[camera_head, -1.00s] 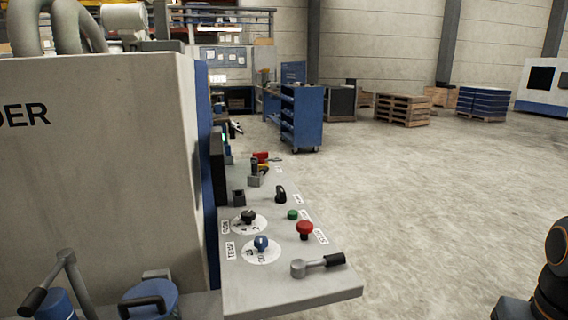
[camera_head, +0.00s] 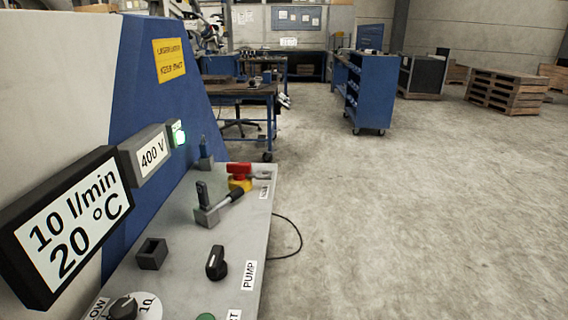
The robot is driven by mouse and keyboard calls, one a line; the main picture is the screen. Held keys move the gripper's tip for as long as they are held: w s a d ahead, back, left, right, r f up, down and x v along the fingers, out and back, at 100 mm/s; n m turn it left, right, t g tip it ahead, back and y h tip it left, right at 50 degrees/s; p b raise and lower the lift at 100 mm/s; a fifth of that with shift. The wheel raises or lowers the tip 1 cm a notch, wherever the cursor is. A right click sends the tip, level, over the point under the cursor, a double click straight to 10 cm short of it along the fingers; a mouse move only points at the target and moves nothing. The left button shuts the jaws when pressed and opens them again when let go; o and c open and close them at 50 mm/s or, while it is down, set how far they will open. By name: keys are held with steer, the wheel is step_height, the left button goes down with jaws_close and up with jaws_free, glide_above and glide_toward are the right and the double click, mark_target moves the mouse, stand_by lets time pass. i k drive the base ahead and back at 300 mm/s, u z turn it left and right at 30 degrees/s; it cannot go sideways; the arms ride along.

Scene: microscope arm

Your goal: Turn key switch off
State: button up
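No part is clearly labelled as the key switch. A small grey block with an upright blue piece (camera_head: 205,153) stands at the far end of the control panel (camera_head: 190,285); it may be a key, but it is too small to be sure. Nearer stands a red and yellow rotary switch (camera_head: 240,174) with a grey shank pointing right. In front of it is a grey block with a black upright piece and a black-gripped lever (camera_head: 210,208). A black knob labelled PUMP (camera_head: 216,263) is closer. My gripper is not in view.
Displays reading "10 l/min 20 °C" (camera_head: 68,225) and "400 V" (camera_head: 151,153), and a lit green lamp (camera_head: 179,135), line the machine's left side. An open grey box (camera_head: 152,253) and a FLOW dial (camera_head: 123,308) are on the panel. Floor to the right is clear; a cable (camera_head: 293,238) hangs there.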

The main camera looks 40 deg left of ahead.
mark_target(208, 219)
steer(key=i, duration=0.55)
steer(key=u, duration=2.3)
